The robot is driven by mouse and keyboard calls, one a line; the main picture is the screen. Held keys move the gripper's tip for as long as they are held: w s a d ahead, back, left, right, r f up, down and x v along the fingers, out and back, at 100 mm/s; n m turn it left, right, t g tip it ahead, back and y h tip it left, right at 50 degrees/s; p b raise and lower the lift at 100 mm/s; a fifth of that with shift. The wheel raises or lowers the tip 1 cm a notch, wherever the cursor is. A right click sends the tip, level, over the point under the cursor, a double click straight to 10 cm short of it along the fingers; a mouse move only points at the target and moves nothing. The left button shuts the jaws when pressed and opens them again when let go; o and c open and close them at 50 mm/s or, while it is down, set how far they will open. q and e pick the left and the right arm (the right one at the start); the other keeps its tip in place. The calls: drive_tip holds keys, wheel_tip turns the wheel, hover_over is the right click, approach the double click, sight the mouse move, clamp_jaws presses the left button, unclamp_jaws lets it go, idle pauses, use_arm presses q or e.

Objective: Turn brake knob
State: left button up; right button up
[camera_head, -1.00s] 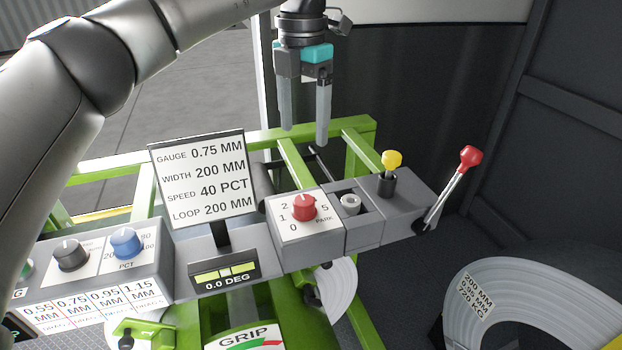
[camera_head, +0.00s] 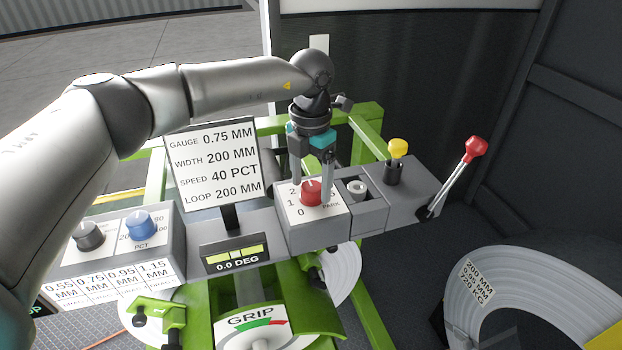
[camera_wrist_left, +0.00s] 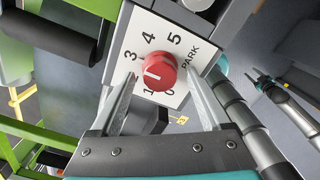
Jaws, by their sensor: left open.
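The brake knob (camera_head: 311,196) is red with a white mark and sits on a white dial plate marked 0 to 5 and PARK. In the left wrist view the knob (camera_wrist_left: 158,72) is near the middle, its white mark pointing lower left. My left gripper (camera_head: 312,190) points down over the dial, open, with one finger on each side of the knob. In the left wrist view its fingers (camera_wrist_left: 162,82) straddle the knob with gaps visible; contact is not clear. A small, dark forked shape (camera_wrist_left: 263,82) at the right of that view looks like my right gripper, too small to judge.
A yellow-topped knob (camera_head: 397,148) and a red-handled lever (camera_head: 474,150) stand right of the dial. A settings sign (camera_head: 213,162) stands to its left, beyond which are blue (camera_head: 140,224) and black (camera_head: 89,236) knobs. A metal coil (camera_head: 545,285) lies lower right.

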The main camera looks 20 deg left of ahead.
use_arm(q)
drive_tip(key=shift+f, duration=0.1)
clamp_jaws()
idle(0.7)
